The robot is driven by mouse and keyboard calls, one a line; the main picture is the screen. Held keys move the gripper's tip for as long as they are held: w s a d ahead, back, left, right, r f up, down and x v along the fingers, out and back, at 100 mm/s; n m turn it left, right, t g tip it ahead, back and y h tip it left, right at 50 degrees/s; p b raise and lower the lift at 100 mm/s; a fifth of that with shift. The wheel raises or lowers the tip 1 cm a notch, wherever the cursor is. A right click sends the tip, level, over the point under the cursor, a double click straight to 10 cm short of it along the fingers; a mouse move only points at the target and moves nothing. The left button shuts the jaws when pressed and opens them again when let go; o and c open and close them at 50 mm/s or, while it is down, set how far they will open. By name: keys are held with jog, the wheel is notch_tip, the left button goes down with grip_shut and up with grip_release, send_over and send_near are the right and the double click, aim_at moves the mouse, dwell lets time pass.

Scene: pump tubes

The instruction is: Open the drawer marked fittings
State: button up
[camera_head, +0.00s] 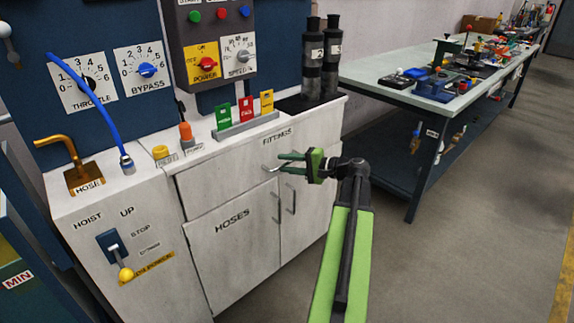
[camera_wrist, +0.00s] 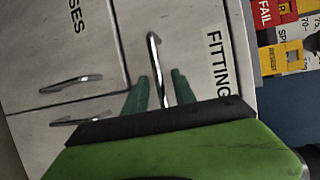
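The drawer marked FITTINGS (camera_head: 222,176) is the upper front of the white cabinet and looks shut, flush with the cabinet. Its label also shows in the wrist view (camera_wrist: 217,62). Its curved metal handle (camera_head: 267,168) shows just left of my gripper (camera_head: 281,163). In the wrist view, the handle (camera_wrist: 152,52) runs between the two green fingers of my gripper (camera_wrist: 160,76). The fingers are apart, one on each side of the handle, with visible gaps. The handle's lower end is hidden behind the gripper body.
Below are the HOSES door (camera_head: 234,240) and a neighbouring door, with upright handles (camera_head: 291,198). Coloured tags (camera_head: 246,108) and dark cylinders (camera_head: 312,70) stand on top. A workbench (camera_head: 425,104) stands at right. The floor (camera_head: 445,260) in front is clear.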

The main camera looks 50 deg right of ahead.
grip_shut()
dwell(1.4)
